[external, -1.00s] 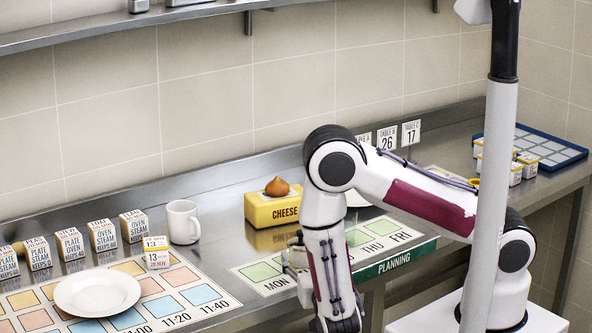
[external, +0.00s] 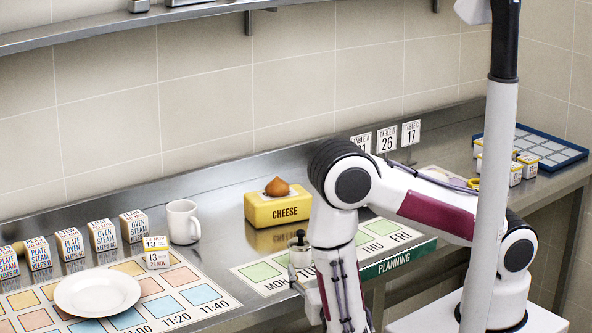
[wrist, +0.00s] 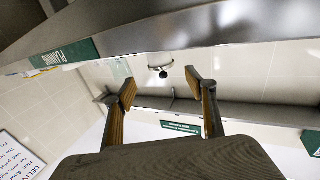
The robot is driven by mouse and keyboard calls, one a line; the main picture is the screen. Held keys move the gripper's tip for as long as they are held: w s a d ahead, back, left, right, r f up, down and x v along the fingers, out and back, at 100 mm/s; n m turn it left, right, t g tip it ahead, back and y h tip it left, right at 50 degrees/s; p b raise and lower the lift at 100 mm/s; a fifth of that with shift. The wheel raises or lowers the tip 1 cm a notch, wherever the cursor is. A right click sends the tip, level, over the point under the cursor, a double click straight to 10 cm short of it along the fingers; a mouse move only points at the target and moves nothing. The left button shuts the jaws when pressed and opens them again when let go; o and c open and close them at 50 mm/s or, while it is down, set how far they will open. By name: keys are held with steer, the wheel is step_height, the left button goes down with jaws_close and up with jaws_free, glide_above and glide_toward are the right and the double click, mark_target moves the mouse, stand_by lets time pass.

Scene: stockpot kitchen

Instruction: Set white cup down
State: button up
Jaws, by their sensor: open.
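The white cup (external: 182,222) is an upright mug on the steel counter, left of the cheese box and behind the time-marked mat. My gripper (wrist: 161,82) is open and empty in the wrist view, its two fingers spread apart. In the external view its fingers are hidden by my arm, which stands at the counter's front edge, well right of the cup. I cannot see the cup there.
A white plate (external: 97,293) lies on the time-marked mat (external: 202,294). Several labelled boxes (external: 102,235) stand at left. A blue-rimmed tray (external: 540,150) is at far right. Counter between cup and cheese box is clear.

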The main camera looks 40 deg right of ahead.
steer(key=shift+o, duration=0.5)
step_height(320, 180, up, 9)
steer(key=m+g+h, duration=0.6)
steer(key=m+g, duration=0.3)
steer(key=g, duration=0.2)
glide_above(296, 244)
steer(key=s+a, duration=0.2)
steer(key=a, duration=0.3)
steer(key=shift+f, duration=2.75)
steer(key=shift+x, duration=1.25)
steer(key=shift+x, duration=2.65)
